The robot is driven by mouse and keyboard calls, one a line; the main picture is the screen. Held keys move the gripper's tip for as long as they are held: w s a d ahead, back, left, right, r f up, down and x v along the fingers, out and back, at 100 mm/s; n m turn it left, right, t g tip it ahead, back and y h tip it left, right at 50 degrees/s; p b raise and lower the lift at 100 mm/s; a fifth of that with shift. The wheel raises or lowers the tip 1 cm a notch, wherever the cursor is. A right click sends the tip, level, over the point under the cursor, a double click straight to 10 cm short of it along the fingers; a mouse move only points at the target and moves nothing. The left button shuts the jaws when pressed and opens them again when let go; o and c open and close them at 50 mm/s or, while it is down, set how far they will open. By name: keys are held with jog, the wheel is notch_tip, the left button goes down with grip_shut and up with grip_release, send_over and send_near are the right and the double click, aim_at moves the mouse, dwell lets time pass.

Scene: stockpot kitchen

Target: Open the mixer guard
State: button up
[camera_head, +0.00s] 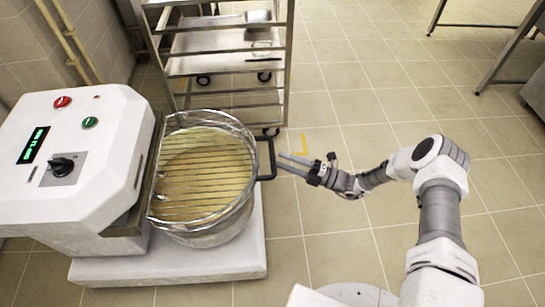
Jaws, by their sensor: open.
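The mixer (95,118) stands at the left, a white machine with a red button, a green button, a dark knob and a small green-lit display. Its wire guard (205,165) lies flat over the steel bowl (212,234), closed, with a pale yellow surface showing through the bars. A dark handle (271,158) sticks out from the guard's right side. My gripper (283,161) is just right of the handle, pointing left at it with its jaws open. Its fingertips are very close to the handle; I cannot tell if they touch it.
A metal rack trolley (222,88) on casters stands behind the bowl, holding trays. The mixer's white base (170,268) extends below the bowl. Steel table legs (507,48) stand at the upper right.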

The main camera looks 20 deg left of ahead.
aim_at(272, 155)
jog(key=shift+s+a+r, duration=0.15)
jog(key=shift+a+r, duration=0.05)
jog(key=shift+a, duration=0.9)
jog(key=shift+s+a+r, duration=0.1)
jog(key=shift+a+r, duration=0.1)
jog(key=shift+a, duration=0.9)
jog(key=shift+c, duration=0.2)
grip_shut()
